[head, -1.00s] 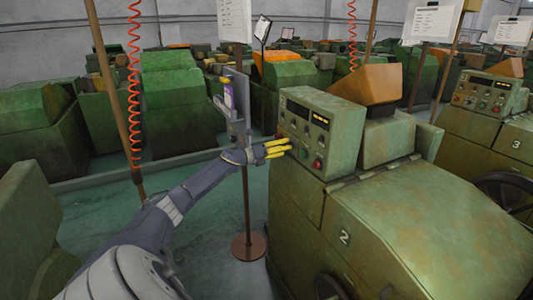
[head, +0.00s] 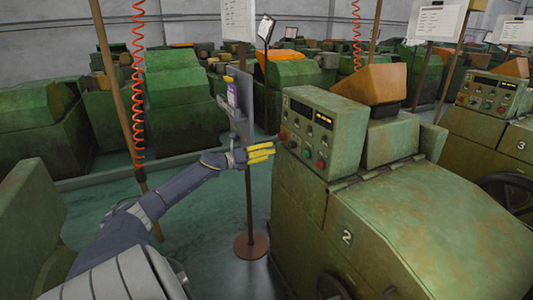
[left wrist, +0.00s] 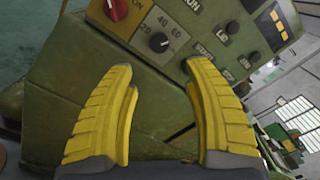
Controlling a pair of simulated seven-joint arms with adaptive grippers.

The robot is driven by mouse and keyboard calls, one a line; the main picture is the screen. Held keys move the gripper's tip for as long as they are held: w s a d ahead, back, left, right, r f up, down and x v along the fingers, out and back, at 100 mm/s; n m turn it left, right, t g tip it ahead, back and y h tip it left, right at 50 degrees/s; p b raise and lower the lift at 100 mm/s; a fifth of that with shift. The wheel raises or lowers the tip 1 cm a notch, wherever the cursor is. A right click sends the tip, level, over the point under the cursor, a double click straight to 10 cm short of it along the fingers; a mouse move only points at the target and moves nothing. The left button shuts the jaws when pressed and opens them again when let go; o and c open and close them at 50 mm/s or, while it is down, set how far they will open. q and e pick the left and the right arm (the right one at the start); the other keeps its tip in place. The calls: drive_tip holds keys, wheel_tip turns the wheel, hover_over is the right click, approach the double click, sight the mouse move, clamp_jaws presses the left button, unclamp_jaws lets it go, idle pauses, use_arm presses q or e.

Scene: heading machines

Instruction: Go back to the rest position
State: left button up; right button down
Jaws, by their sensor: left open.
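My left gripper (head: 272,152) has yellow fingers and is in front of the control panel of machine 2, a little apart from it. In the left wrist view its two fingers (left wrist: 160,105) are spread with nothing between them. The control panel (head: 308,135) is green and worn, with several buttons, a knob and two displays. In the left wrist view a black knob (left wrist: 159,42) with a number scale and a red knob (left wrist: 115,9) show beyond the fingertips. My right gripper is not in view.
Machine 2 (head: 420,225) fills the right foreground. A stand with a brown pole (head: 249,210) and grey panel is close beside my left wrist. A brown post (head: 118,100) and a red coiled hose (head: 138,80) are to the left. Green floor (head: 205,240) is open below the arm.

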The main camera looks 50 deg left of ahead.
use_arm(q)
drive_tip(key=shift+a, duration=0.1)
idle(0.6)
